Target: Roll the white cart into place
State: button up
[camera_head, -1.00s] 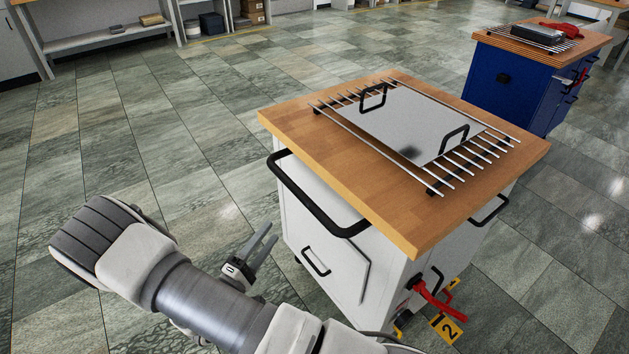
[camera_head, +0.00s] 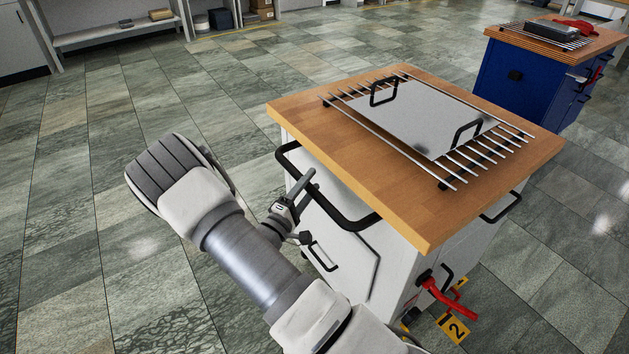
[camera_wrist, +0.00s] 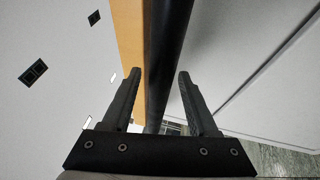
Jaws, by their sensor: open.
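The white cart (camera_head: 385,245) with a wooden top (camera_head: 300,120) stands right of centre in the head view. A black push handle (camera_head: 335,212) runs along its near left side. My gripper (camera_head: 308,182) is at that handle, with its fingers beside the bar. In the wrist view, the open fingers of my gripper (camera_wrist: 157,100) have the black handle bar (camera_wrist: 165,60) between them, with a gap on either side. The wooden edge (camera_wrist: 128,35) shows behind the bar.
A metal plate (camera_head: 420,115) with two handles lies on a rod rack on the cart top. A red lever (camera_head: 448,298) and yellow number markers (camera_head: 454,327) are at the cart's lower front. A blue cart (camera_head: 520,80) stands behind right. The floor (camera_head: 90,190) to the left is clear.

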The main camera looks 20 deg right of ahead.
jog(key=shift+x, duration=1.2)
grip_shut()
dwell(0.6)
